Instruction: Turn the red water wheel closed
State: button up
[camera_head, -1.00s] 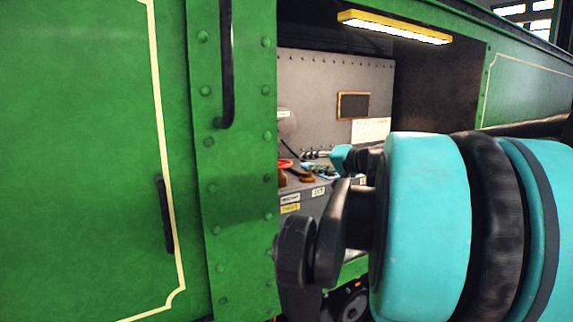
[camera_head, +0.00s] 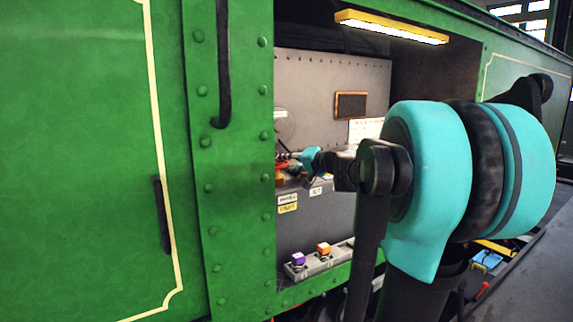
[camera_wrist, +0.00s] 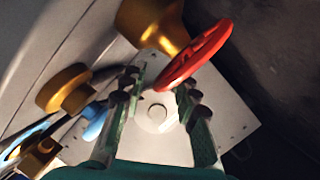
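The red water wheel (camera_wrist: 195,54) shows in the wrist view, tilted, just beyond my gripper's right finger. My gripper (camera_wrist: 160,98) is open, with a clear gap between its two fingers. A pale plate with a round bolt head shows in that gap. In the head view my gripper (camera_head: 307,162) is small, at the bench inside the green tram's opening.
Brass knobs (camera_wrist: 64,88) and a blue-handled part (camera_wrist: 96,120) lie left of my gripper. The green doorway edge (camera_head: 232,200) stands left of my arm. A low box with purple and orange cubes (camera_head: 310,258) sits below the bench. A yellow lamp (camera_head: 392,26) hangs above.

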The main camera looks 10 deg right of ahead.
grip_shut()
jog(key=shift+s+a, duration=0.1)
jog(key=shift+s, duration=0.05)
jog(key=shift+s+f+m+t+h, duration=0.1)
jog(key=shift+s+m+t+h, duration=0.25)
jog(key=shift+m+h, duration=0.45)
jog(key=shift+s+m+t+h, duration=0.2)
jog(key=shift+m+t+h, duration=0.5)
jog(key=shift+h, duration=0.5)
jog(key=shift+o, duration=0.4)
grip_release()
